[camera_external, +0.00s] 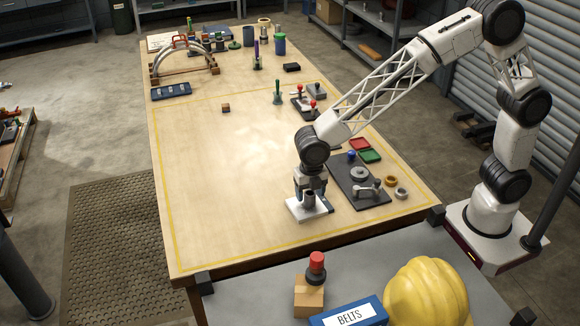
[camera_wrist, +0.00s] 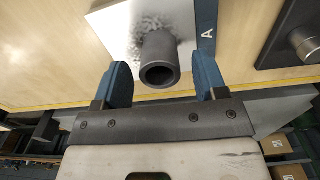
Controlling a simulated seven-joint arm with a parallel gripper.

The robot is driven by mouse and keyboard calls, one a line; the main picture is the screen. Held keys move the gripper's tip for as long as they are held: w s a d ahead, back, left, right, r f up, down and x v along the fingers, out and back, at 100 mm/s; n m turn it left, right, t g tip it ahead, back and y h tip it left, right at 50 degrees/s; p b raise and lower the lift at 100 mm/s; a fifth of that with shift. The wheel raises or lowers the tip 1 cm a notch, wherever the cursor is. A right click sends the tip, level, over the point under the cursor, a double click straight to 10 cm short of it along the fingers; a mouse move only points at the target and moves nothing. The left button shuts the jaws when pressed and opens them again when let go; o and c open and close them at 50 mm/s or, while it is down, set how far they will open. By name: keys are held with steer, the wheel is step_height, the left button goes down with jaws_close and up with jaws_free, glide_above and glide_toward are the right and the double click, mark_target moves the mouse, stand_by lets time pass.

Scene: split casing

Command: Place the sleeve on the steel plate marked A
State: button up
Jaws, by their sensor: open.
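The sleeve (camera_wrist: 160,62) is a dark grey hollow cylinder with its open end facing the wrist camera. It stands on the bright steel plate (camera_wrist: 112,20), whose dark blue edge strip bears a white letter A (camera_wrist: 207,35). In the outside view the sleeve (camera_external: 309,198) shows under my wrist, on the plate (camera_external: 296,210) near the table's front edge. My gripper (camera_wrist: 161,66) is open, with one blue finger on each side of the sleeve and visible gaps between. In the outside view my gripper (camera_external: 310,182) is partly hidden by the wrist. The sleeve's base is hidden.
A dark fixture board (camera_external: 357,183) with metal parts lies right of the plate. Two rings (camera_external: 396,187) and red and green trays (camera_external: 365,150) are near it. A small brown block (camera_external: 225,108) lies farther back. The table's left half (camera_external: 215,190) is clear.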

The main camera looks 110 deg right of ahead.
step_height(320, 180, up, 10)
steer(key=shift+f, duration=0.25)
stand_by(0.5)
steer(key=s+a+r+m, duration=0.3)
steer(key=s, duration=0.5)
steer(key=s+a+r+m+t, duration=0.1)
steer(key=s+a+r+m, duration=0.15)
steer(key=s, duration=0.45)
steer(key=s+a+r+m, duration=0.3)
steer(key=s+r+m, duration=0.1)
steer(key=s, duration=0.4)
steer(key=s+a+f+m, duration=0.1)
steer(key=s+m, duration=0.3)
steer(key=s, duration=0.7)
steer(key=s+a+f+m+t, duration=0.1)
steer(key=s+m, duration=0.3)
steer(key=s, duration=0.7)
steer(key=shift+a+f+m+t, duration=0.35)
steer(key=shift+a+f, duration=0.25)
steer(key=shift+a, duration=0.1)
